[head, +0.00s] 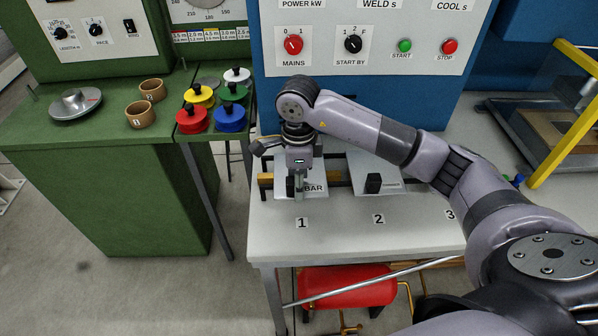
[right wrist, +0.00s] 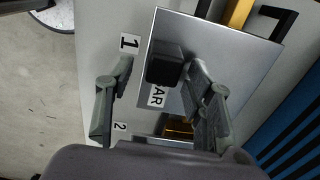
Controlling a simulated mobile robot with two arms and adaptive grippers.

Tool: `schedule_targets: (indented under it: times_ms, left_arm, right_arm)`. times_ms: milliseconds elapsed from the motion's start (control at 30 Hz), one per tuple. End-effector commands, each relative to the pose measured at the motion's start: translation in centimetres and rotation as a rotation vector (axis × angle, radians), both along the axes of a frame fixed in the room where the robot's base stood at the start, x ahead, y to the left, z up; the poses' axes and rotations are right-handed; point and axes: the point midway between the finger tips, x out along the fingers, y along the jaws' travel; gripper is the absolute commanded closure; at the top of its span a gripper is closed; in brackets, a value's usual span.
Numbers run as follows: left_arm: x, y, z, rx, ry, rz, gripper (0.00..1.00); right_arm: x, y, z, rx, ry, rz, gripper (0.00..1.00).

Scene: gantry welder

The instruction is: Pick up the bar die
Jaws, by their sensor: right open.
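The bar die is a flat grey metal plate (head: 319,174) marked BAR, lying at position 1 on the pale bench. In the right wrist view the plate (right wrist: 232,62) fills the middle, with a black block-shaped knob (right wrist: 165,66) standing on it by the BAR label. My right gripper (head: 299,192) points down over this die and hides part of it in the head view. Its open fingers (right wrist: 160,68) are on either side of the knob, with gaps visible; contact cannot be told. My left gripper is not in view.
A similar plate with a black knob (head: 373,183) lies at position 2, right of the bar die. The welder's control panel (head: 365,40) rises behind. Colored knobbed discs (head: 230,118) stand on a green table at left. A red stool (head: 345,286) is under the bench.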

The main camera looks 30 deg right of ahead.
Motion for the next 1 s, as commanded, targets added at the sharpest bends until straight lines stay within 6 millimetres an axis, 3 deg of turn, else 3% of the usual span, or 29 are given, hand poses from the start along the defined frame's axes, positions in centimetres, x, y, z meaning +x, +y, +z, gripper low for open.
schedule_targets:
  times_ms: [233, 900, 1000]
  left_arm:
    - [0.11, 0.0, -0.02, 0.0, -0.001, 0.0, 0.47]
    - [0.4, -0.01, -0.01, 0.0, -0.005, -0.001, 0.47]
    - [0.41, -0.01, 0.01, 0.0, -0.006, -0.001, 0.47]
  right_arm:
    - [0.04, 0.0, -0.15, 0.0, -0.002, 0.0, 0.53]
    - [0.04, -0.03, -0.1, 0.0, -0.001, -0.001, 0.98]
    - [0.04, -0.03, -0.1, 0.0, -0.001, -0.001, 1.0]
